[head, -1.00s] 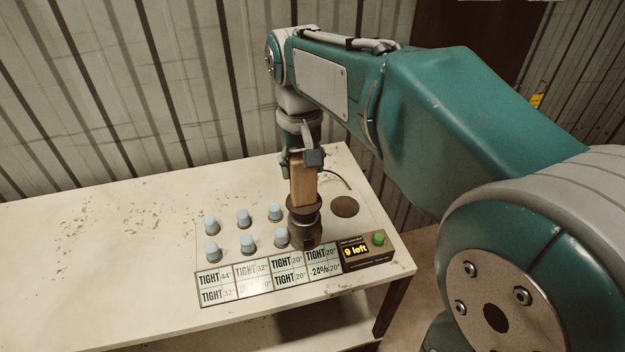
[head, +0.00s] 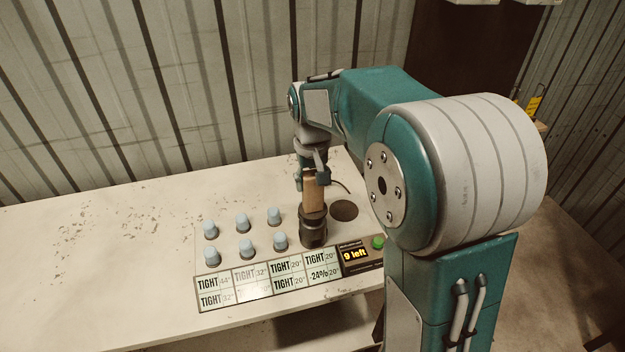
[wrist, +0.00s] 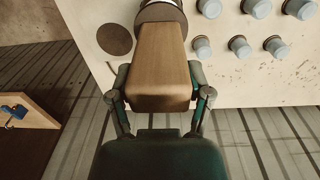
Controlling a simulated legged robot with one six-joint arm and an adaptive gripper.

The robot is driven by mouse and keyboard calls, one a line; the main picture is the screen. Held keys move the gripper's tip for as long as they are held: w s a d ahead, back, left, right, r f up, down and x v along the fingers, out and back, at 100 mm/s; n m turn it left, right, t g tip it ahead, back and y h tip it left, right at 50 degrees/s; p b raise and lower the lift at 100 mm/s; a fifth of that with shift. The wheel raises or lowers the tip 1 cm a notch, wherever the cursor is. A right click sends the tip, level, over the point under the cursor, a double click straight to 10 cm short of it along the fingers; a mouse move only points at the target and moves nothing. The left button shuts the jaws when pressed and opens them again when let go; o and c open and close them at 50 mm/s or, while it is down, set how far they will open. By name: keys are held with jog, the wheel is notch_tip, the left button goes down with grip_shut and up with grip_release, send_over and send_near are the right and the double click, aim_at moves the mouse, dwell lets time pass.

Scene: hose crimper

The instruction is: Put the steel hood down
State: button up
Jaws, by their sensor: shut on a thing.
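The steel hood (head: 313,232) is a dark round cylinder with a flange and a tan wooden block handle (head: 314,194) on top. It is upright at the right end of the rows of blue-grey caps, just behind the readout panel. Whether its bottom rim touches the bench or hangs slightly above it, I cannot tell. My gripper (head: 314,178) points down from above and is shut on the wooden handle. In the wrist view my gripper (wrist: 158,100) has a finger on each side of the handle (wrist: 160,65), and the hood's edge (wrist: 162,12) shows beyond. Anything under the hood is hidden.
Several blue-grey caps (head: 242,222) stand in two rows left of the hood. A dark round patch (head: 344,210) lies bare to its right. In front are the TIGHT readout panel (head: 270,278), a "9 left" display (head: 354,254) and a green button (head: 377,243). The bench's left side is clear.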

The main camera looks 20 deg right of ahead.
jog(key=o, duration=1.3)
jog(key=shift+o, duration=0.2)
notch_tip(320, 180, up, 11)
jog(key=shift+a+r, duration=0.1)
jog(key=shift+r, duration=0.1)
jog(key=shift+s+r, duration=0.1)
jog(key=shift+r, duration=0.3)
jog(key=s+f+t, duration=0.2)
jog(key=s, duration=0.9)
jog(key=s+f+t, duration=0.3)
jog(key=s, duration=0.9)
jog(key=shift+t, duration=0.3)
